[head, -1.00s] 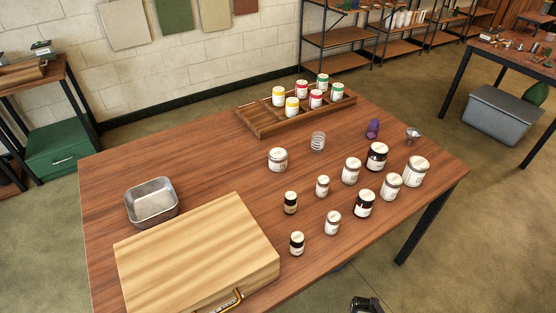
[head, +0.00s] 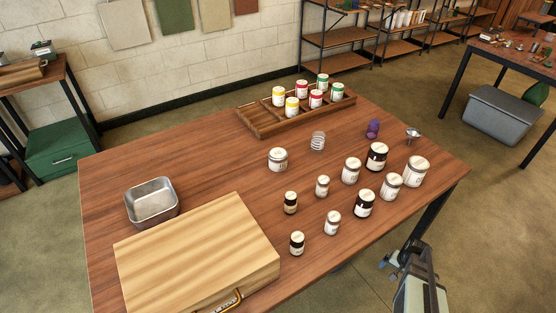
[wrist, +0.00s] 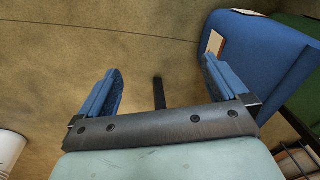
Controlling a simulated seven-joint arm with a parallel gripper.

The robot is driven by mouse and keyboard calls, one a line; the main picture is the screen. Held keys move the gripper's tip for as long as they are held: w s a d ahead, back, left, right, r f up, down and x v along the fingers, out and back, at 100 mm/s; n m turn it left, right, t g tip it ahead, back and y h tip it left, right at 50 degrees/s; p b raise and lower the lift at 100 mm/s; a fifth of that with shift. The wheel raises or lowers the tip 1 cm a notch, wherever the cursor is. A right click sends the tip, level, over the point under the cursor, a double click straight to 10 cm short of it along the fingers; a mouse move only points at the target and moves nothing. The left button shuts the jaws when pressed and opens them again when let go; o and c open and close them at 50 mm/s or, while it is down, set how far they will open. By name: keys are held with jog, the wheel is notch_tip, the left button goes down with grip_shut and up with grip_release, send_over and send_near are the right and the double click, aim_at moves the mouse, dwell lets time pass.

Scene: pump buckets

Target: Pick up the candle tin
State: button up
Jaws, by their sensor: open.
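I cannot tell for sure which object is the candle tin. A squat whitish container with a pale lid (head: 278,160) stands upright and apart near the table's middle, and its label is too small to read. Several white and dark lidded jars (head: 351,170) stand upright to its right and nearer the front. My gripper (wrist: 160,80) is open and empty in the wrist view, its two blue fingers wide apart over bare floor. In the head view it shows at the lower right, off the table's front right edge and apart from all the jars.
The wooden table (head: 215,150) also holds a metal pan (head: 152,203), a pale wooden case (head: 195,255), a compartment tray (head: 262,124) of colored tins, a wire coil (head: 318,141), a purple item (head: 372,129) and a metal funnel (head: 413,135). A blue box (wrist: 265,60) shows in the wrist view.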

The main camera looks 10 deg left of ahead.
jog(key=w+d+r+m+t+h, duration=0.2)
jog(key=w+d+r+t, duration=0.1)
jog(key=w+d+r, duration=0.9)
jog(key=w+d+r+m+t+h, duration=0.1)
jog(key=w+d+r+m+t, duration=0.15)
jog(key=w+d+r, duration=0.8)
jog(key=w+a+r+n+t, duration=0.15)
jog(key=w+r, duration=0.35)
jog(key=r, duration=0.5)
jog(key=w+r+n+t, duration=0.1)
jog(key=w+r+t, duration=0.3)
jog(key=r, duration=0.5)
jog(key=w+a+n+g+y, duration=0.1)
jog(key=w+a+n+g, duration=0.15)
jog(key=a, duration=0.65)
jog(key=w+a+n+g+y, duration=0.1)
jog(key=w+a+n, duration=0.15)
jog(key=a, duration=0.65)
notch_tip(320, 180, up, 6)
jog(key=f+n+g, duration=0.1)
jog(key=n+g, duration=0.8)
jog(key=n, duration=1)
send_over(278, 153)
jog(key=shift+t, duration=0.25)
jog(key=f, duration=0.7)
jog(key=shift+w+a+f, duration=0.1)
jog(key=shift+w+f, duration=0.1)
jog(key=shift+w, duration=0.05)
jog(key=shift+s+f, duration=0.2)
jog(key=shift+f, duration=2.45)
